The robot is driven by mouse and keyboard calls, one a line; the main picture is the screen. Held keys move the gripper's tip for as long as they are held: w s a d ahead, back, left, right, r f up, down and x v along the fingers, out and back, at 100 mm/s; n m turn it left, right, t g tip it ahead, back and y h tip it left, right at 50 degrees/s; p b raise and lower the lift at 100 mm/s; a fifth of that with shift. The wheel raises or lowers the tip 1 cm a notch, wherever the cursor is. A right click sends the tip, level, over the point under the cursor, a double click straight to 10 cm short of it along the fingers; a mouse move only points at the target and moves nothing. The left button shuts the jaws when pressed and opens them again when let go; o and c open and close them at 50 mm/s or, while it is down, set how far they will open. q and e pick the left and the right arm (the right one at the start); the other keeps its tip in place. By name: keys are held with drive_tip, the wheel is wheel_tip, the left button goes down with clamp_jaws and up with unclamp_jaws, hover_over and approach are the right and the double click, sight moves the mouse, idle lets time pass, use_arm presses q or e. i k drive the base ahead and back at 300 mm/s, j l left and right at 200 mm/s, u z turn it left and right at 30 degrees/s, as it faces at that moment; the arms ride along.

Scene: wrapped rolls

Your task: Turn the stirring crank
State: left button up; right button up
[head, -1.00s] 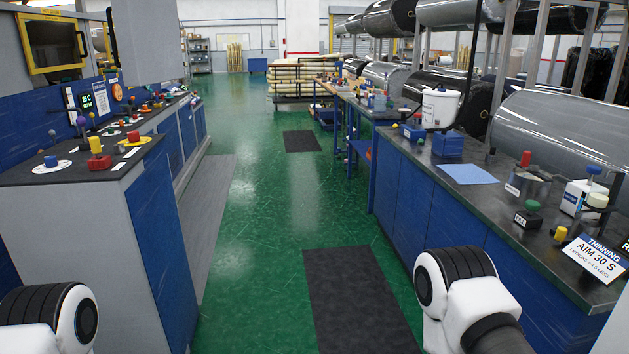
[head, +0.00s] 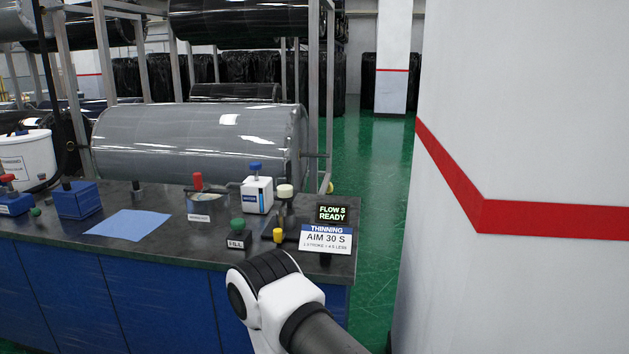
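A metal pot (head: 210,207) with a label on its front stands on the dark countertop (head: 150,253). A red-topped handle (head: 198,181) rises above its rim; it appears to be the stirring crank. How it joins the pot is too small to tell. A link of my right arm shows at the bottom centre, in front of the counter. Neither gripper is in view.
Beside the pot stand a white water container (head: 258,196) with a blue cap, a green knob (head: 237,225) by a FILL label, a yellow knob (head: 278,235) and a THINNING sign (head: 326,240). A blue sheet (head: 129,224) lies left. A white wall (head: 520,130) stands right.

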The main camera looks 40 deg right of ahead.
sight(200, 186)
drive_tip(key=z, duration=0.7)
drive_tip(key=i+j, duration=0.15)
drive_tip(key=i, duration=0.4)
drive_tip(key=i+j+u, duration=0.1)
drive_tip(key=i, duration=0.45)
